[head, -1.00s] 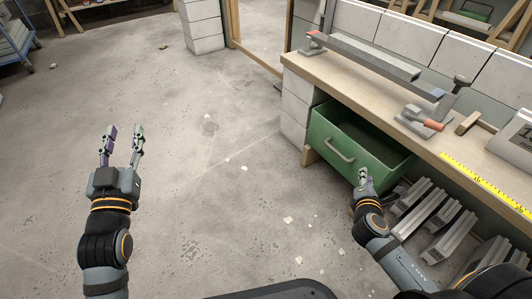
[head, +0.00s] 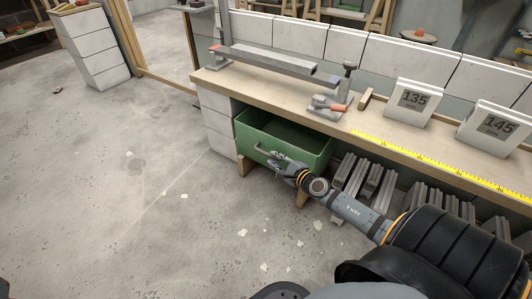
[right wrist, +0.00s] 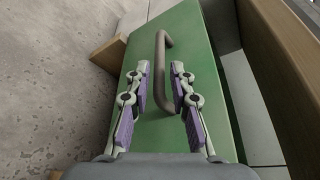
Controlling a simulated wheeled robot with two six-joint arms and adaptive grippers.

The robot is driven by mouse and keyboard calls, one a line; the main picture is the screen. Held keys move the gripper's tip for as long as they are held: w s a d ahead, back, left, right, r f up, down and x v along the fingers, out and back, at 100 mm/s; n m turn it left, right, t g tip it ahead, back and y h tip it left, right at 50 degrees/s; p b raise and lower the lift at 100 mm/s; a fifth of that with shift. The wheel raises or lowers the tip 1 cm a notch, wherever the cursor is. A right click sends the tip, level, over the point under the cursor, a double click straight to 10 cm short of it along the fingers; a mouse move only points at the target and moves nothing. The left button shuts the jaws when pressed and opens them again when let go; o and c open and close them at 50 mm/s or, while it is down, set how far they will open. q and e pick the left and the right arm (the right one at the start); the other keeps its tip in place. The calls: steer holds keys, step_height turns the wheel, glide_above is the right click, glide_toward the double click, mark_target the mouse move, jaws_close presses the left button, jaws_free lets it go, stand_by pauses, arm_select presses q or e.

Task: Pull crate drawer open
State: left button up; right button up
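The green drawer (head: 290,140) sticks out from under the workbench, its inside showing from above. Its grey bar handle is on the front face and shows clearly in the right wrist view (right wrist: 163,75). My right gripper (head: 279,157) is at the drawer's front, close to the handle, and covers part of it in the head view. In the right wrist view its two purple-padded fingers are apart, with the handle between them in the picture. I see a gap on both sides, and cannot tell how deep the handle sits between the fingers. My left gripper is out of view.
The wooden workbench top (head: 265,87) carries a long metal bar (head: 270,60), a clamp (head: 328,104), a yellow tape measure (head: 440,160) and number signs (head: 413,101).

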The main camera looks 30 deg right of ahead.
mark_target(266, 154)
steer(key=x, duration=0.5)
steer(key=shift+w+a, duration=0.1)
steer(key=shift+w, duration=0.2)
steer(key=shift+c, duration=0.2)
jaws_close()
